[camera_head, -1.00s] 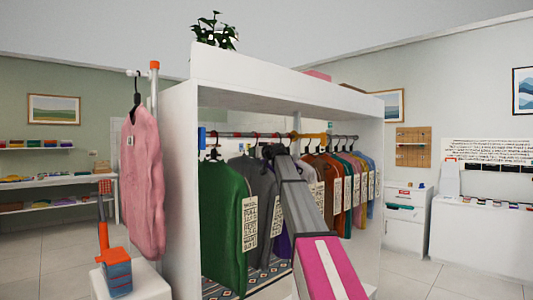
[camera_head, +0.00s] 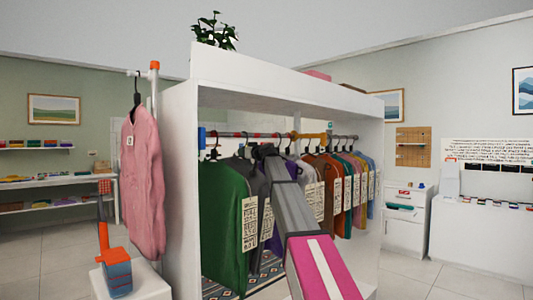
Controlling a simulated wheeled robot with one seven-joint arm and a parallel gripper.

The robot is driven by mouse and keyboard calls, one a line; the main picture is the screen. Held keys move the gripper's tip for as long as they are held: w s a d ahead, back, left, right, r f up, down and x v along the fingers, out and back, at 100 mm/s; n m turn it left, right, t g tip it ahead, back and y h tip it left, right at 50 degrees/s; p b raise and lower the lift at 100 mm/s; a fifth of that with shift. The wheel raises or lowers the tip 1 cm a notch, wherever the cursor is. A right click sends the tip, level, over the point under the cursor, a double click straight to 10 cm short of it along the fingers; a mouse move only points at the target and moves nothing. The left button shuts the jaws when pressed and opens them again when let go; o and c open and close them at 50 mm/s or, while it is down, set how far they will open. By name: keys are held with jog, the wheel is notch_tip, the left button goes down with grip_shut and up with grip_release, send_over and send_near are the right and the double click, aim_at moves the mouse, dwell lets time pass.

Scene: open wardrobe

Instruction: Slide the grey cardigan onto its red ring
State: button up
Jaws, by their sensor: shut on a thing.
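The grey cardigan (camera_head: 258,187) hangs on the wardrobe rail, just right of the green garment. A tagged label hangs at its front, and my arm covers part of its right side. Red marks (camera_head: 247,134) show on the rail above it. They are too small to tell whether the hanger hook sits on a red ring. My gripper (camera_head: 264,151) is at the top of the grey cardigan, just below the rail, and shut on it. The fingers are small and partly hidden by my own arm.
A green garment (camera_head: 222,215) hangs close on the left, near the blue rail marker (camera_head: 201,138). Several coloured garments hang to the right, below a yellow rail piece (camera_head: 312,136). A pink cardigan (camera_head: 143,185) hangs outside the wardrobe's left side wall (camera_head: 179,190).

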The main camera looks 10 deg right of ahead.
jog(key=shift+s+a, duration=0.7)
jog(key=shift+a, duration=0.25)
jog(key=shift+s+a, duration=0.7)
jog(key=shift+a, duration=0.2)
jog(key=o, duration=0.4)
jog(key=shift+a, duration=0.15)
jog(key=o, duration=0.5)
jog(key=shift+s, duration=0.1)
jog(key=v, duration=1)
jog(key=shift+s+d, duration=0.25)
jog(key=shift+d, duration=0.05)
